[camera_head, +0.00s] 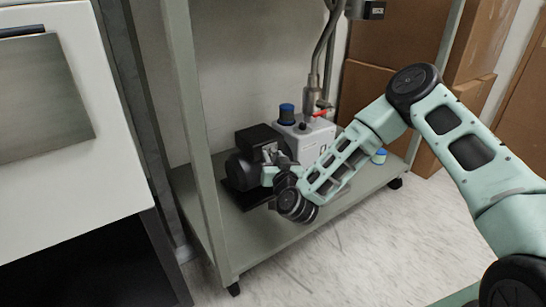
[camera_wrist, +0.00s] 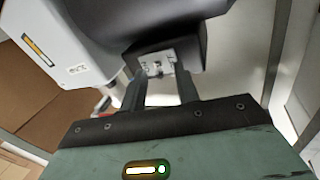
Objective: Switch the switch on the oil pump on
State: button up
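The oil pump (camera_head: 313,143) stands on the low shelf of a metal cart, with a white body, a black motor (camera_head: 241,172) and a blue cap. In the wrist view, a pale switch plate with the switch (camera_wrist: 157,67) is set in a dark box on the pump. My gripper (camera_wrist: 162,80) is open and empty, with its two fingers apart on either side of the switch plate's lower part. Whether the fingers touch the box or the switch cannot be told. In the head view, my gripper (camera_head: 270,165) is at the motor's right side and the switch is hidden.
The cart's shelf (camera_head: 207,217) has an upright post (camera_head: 200,130) left of the pump. A red-handled valve (camera_head: 322,112) and a pipe rise from the pump top. A white cabinet (camera_head: 75,165) stands at left. Cardboard boxes (camera_head: 375,105) are behind at right. The floor in front is clear.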

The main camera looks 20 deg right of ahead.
aim_at(271, 150)
jog(key=shift+c, duration=0.3)
grip_shut()
jog(key=shift+d, duration=0.1)
jog(key=shift+d+r+n+y+p, duration=0.15)
jog(key=shift+d+n+y+p, duration=0.1)
jog(key=shift+n+y+p, duration=0.6)
jog(key=n+y, duration=0.1)
jog(key=y, duration=0.1)
jog(key=d+n+y+p, duration=0.1)
jog(key=y, duration=0.1)
jog(key=shift+g, duration=0.4)
jog(key=n+y, duration=0.1)
jog(key=d+n+g+y, duration=0.1)
jog(key=y, duration=0.1)
jog(key=n+g+y, duration=0.1)
jog(key=shift+w+d+y+p, duration=0.2)
jog(key=shift+w+y+p, duration=0.05)
jog(key=shift+w+p, duration=0.1)
jog(key=shift+w+d+n+g+y, duration=0.2)
jog(key=shift+n+g+y, duration=0.65)
jog(key=shift+y, duration=0.1)
jog(key=shift+w+d+n+g+y, duration=0.15)
jog(key=shift+d+n+g+y, duration=0.05)
jog(key=shift+n+g+y, duration=0.7)
